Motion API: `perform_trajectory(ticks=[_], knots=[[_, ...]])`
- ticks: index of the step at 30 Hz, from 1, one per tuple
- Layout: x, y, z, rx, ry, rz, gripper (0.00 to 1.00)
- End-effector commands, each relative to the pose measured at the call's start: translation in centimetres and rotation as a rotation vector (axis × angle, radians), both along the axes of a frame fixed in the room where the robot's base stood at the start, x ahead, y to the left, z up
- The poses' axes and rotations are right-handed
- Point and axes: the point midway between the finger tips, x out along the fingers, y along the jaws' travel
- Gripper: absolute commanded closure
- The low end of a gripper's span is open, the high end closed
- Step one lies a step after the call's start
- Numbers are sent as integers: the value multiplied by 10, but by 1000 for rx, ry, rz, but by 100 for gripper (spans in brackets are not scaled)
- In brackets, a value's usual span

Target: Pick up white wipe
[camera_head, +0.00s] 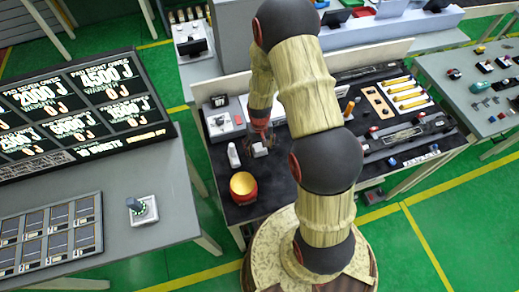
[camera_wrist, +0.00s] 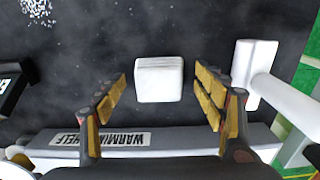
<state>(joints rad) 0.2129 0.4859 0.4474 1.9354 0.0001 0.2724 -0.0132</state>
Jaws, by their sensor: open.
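The white wipe is a small white block with rounded edges, lying on the dark tabletop. In the wrist view the white wipe (camera_wrist: 159,79) sits between my two spread fingers, slightly beyond their tips, with dark gaps on both sides. My gripper (camera_wrist: 161,88) is open and holds nothing; its fingers have yellow segmented pads. In the head view my gripper (camera_head: 262,136) points down over the dark table, just above the white wipe (camera_head: 259,150), which it partly hides.
A white upright object (camera_head: 233,155) stands close to the left of the wipe. A red and yellow bowl (camera_head: 243,187) is nearer the front edge. A white box with controls (camera_head: 222,122) stands behind. A grey labelled bar (camera_wrist: 190,138) crosses below the wipe in the wrist view.

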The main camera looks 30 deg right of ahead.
Motion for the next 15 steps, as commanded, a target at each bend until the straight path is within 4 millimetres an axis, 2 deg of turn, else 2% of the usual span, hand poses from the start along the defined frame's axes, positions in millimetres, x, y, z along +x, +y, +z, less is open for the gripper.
perform_trajectory(ticks=[4,15], knots=[[0,0,0,0,0,0,31],[0,0,0,0,0,0,52]])
